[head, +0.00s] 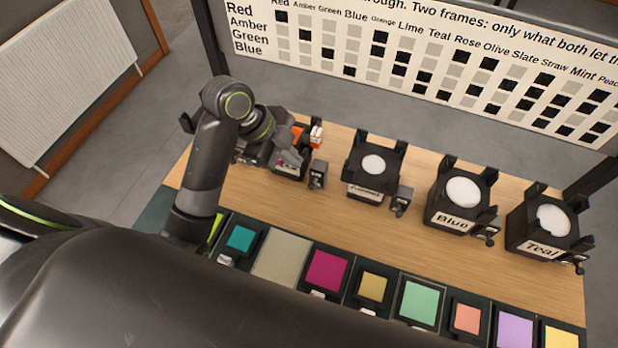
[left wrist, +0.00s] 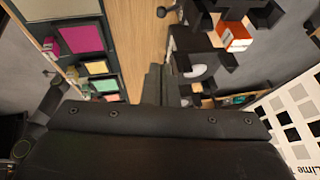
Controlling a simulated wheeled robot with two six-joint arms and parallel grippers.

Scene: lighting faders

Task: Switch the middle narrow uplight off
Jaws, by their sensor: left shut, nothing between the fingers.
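Several black uplight boxes stand in a row on the wooden table (head: 430,268). One with a small white disc (head: 373,164) has a label too small to read surely. To its right are boxes labelled Blue (head: 455,221) and Teal (head: 543,250), with wider discs. Each has a small black switch block at its right front, such as this switch block (head: 401,201). My left gripper (head: 290,158) is shut and empty at the leftmost visible box (head: 291,172), partly hiding it; contact cannot be told. The closed fingers (left wrist: 159,84) also show in the left wrist view. My right gripper is not in view.
Coloured filter squares, such as a magenta one (head: 327,270), lie in frames along the near edge. An orange and white object (head: 316,134) is by the leftmost box. A chart board (head: 420,60) stands behind. Table between boxes and filters is clear.

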